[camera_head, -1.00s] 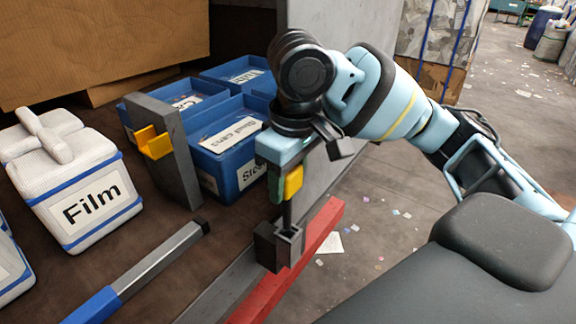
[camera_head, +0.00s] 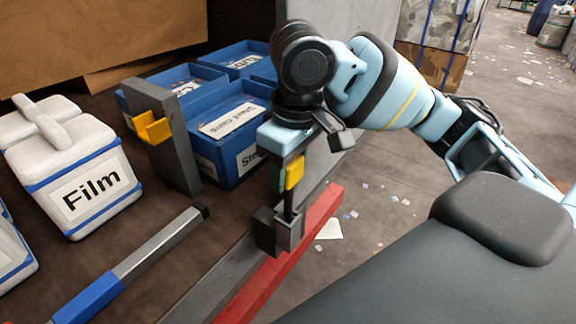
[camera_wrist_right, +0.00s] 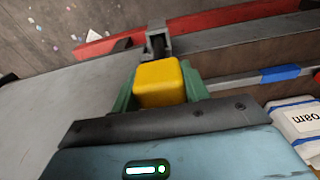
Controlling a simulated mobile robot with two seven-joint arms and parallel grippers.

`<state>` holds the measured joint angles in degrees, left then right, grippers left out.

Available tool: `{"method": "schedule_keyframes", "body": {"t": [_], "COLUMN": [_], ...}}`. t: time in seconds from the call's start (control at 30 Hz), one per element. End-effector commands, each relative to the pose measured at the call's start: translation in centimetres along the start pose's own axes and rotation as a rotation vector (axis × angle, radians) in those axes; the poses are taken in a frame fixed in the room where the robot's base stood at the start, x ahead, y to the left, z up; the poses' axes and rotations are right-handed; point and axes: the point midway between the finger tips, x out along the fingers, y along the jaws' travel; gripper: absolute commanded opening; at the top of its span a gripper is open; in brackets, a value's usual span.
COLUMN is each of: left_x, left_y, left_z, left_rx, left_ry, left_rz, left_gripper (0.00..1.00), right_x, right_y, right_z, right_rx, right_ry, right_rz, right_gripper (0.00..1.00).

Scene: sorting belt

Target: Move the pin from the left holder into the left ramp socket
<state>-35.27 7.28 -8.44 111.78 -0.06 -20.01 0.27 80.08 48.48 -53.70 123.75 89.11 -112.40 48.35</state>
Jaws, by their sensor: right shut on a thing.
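The pin has a yellow head (camera_head: 294,172) and a thin dark shaft pointing down. My right gripper (camera_head: 284,174) is shut on the yellow head, which also shows between its green fingers in the right wrist view (camera_wrist_right: 160,83). The shaft's lower end meets the mouth of a grey square socket (camera_head: 279,232) on the ramp edge; how deep it sits I cannot tell. This socket also shows in the right wrist view (camera_wrist_right: 157,38). The left holder, a grey upright post (camera_head: 170,150) with an empty-looking yellow bracket (camera_head: 152,128), stands to the left. My left gripper is not in view.
A red rail (camera_head: 270,283) and a grey rail (camera_head: 215,285) run by the socket. A blue-and-grey bar (camera_head: 145,255) lies to the left. Open floor lies to the right.

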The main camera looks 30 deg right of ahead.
Motion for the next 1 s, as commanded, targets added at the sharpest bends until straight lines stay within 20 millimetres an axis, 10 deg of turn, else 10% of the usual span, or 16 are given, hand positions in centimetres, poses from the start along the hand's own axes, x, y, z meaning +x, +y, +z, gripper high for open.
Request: {"method": "schedule_keyframes", "body": {"t": [1.0], "left_x": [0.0], "left_y": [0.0], "left_z": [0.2], "left_rx": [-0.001], "left_ry": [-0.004], "left_rz": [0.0], "left_gripper": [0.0], "right_x": [2.0], "right_y": [0.0], "right_z": [0.1], "right_rx": [0.001], "right_ry": [0.002], "right_rz": [0.0], "right_gripper": [0.0]}}
